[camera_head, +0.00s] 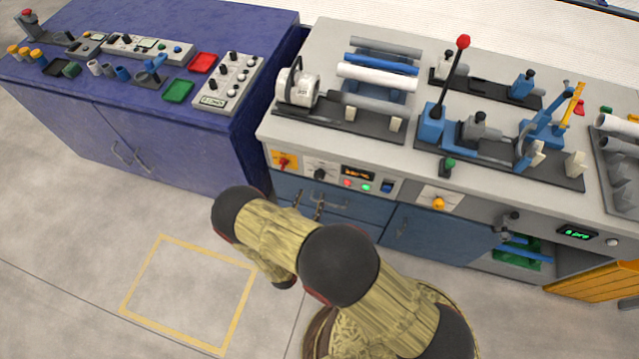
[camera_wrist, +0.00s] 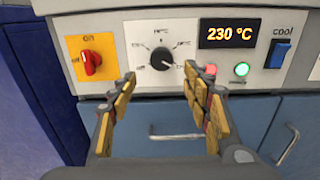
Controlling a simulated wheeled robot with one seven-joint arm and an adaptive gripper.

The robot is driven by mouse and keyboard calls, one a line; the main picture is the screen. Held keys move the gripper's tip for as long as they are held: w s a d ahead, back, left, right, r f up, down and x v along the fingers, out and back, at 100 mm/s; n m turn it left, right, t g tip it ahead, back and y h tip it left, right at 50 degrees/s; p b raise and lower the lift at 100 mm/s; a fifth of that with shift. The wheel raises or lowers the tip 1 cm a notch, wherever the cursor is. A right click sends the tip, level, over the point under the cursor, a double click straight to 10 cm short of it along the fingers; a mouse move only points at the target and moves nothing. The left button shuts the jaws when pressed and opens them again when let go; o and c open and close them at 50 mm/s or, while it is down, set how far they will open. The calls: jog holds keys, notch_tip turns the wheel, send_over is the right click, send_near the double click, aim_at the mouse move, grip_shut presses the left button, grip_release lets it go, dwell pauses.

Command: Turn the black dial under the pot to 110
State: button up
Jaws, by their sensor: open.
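The black dial (camera_wrist: 161,58) sits on a pale plate on the panel front, ringed by small temperature marks. It also shows in the head view (camera_head: 320,174). I cannot tell for sure where its pointer stands. The display (camera_wrist: 229,34) to its right reads 230 °C. My gripper (camera_wrist: 160,74) is open and empty, with one fingertip on each side of the dial and slightly below it in the wrist view. No clear contact with the dial shows. In the head view my gripper (camera_head: 308,200) is in front of the panel, just below the dial. No clear pot shows; a white round device (camera_head: 298,86) stands on the bench above.
A red switch on a yellow plate (camera_wrist: 91,61) is left of the dial. A red light (camera_wrist: 210,68), a green light (camera_wrist: 241,69) and a blue "cool" switch (camera_wrist: 278,54) are to the right. Blue drawers with a handle (camera_wrist: 176,136) lie below. A purple cabinet (camera_head: 150,120) stands left.

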aim_at(318, 178)
jog(key=b+x, duration=0.1)
jog(key=x, duration=0.6)
jog(key=shift+w+d, duration=0.2)
jog(key=shift+w, duration=0.05)
jog(key=c, duration=0.3)
jog(key=c, duration=0.8)
jog(key=shift+c, duration=0.3)
